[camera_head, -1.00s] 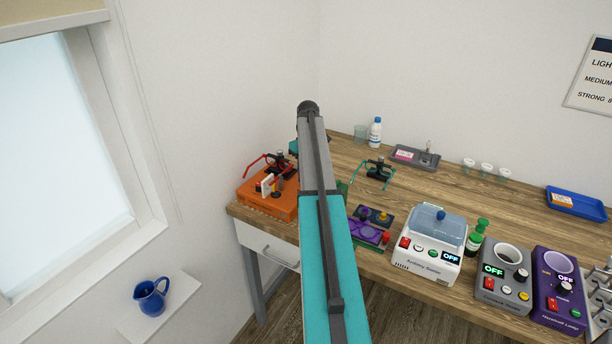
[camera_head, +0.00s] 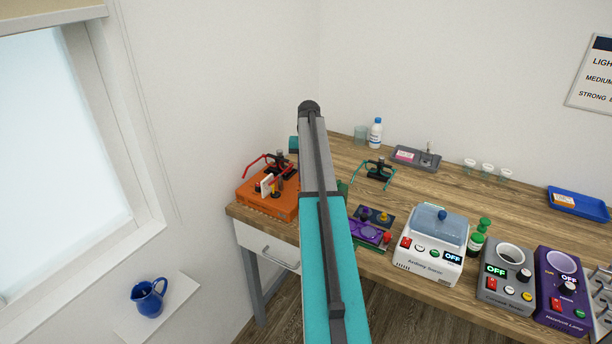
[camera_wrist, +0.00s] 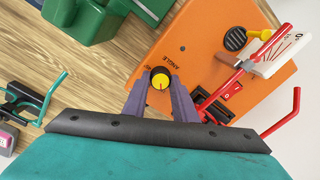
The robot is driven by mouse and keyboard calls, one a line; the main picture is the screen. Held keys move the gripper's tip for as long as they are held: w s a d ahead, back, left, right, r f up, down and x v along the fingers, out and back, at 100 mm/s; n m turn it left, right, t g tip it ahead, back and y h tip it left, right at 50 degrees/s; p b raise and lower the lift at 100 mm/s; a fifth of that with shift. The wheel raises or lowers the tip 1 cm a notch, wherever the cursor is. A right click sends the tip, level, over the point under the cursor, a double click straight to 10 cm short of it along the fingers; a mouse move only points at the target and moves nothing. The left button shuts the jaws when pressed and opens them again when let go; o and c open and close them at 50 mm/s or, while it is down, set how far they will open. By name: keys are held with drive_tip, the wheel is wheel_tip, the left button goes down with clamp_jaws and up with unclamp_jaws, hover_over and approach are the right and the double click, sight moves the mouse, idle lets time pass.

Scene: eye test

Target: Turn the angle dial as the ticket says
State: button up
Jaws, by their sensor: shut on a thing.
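The orange device (camera_head: 268,203) stands at the left end of the bench and fills much of the wrist view (camera_wrist: 200,65). Its angle dial (camera_wrist: 160,79), a round black knob with a yellow top and a dark pointer line, has the word ANGLE beside it. My gripper (camera_wrist: 160,88) is shut on the dial, one finger on each side. In the head view my arm hides the gripper and the dial. A white card with red fanned lines (camera_wrist: 280,52) stands on the device. I cannot make out which paper is the ticket.
On the device are a red switch (camera_wrist: 231,90), a yellow-handled part (camera_wrist: 257,35) and red bent arms (camera_wrist: 282,120). A green object (camera_wrist: 85,18) and a teal-armed stand (camera_head: 378,172) are nearby. A white tester (camera_head: 432,255) stands right. Bare wood lies behind it.

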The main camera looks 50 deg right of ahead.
idle(0.4)
drive_tip(key=o, duration=1)
drive_tip(key=shift+o, duration=0.2)
drive_tip(key=shift+r, duration=0.15)
wheel_tip(320, 180, up, 14)
drive_tip(key=p, duration=0.7)
drive_tip(key=shift+s+d+f, duration=0.2)
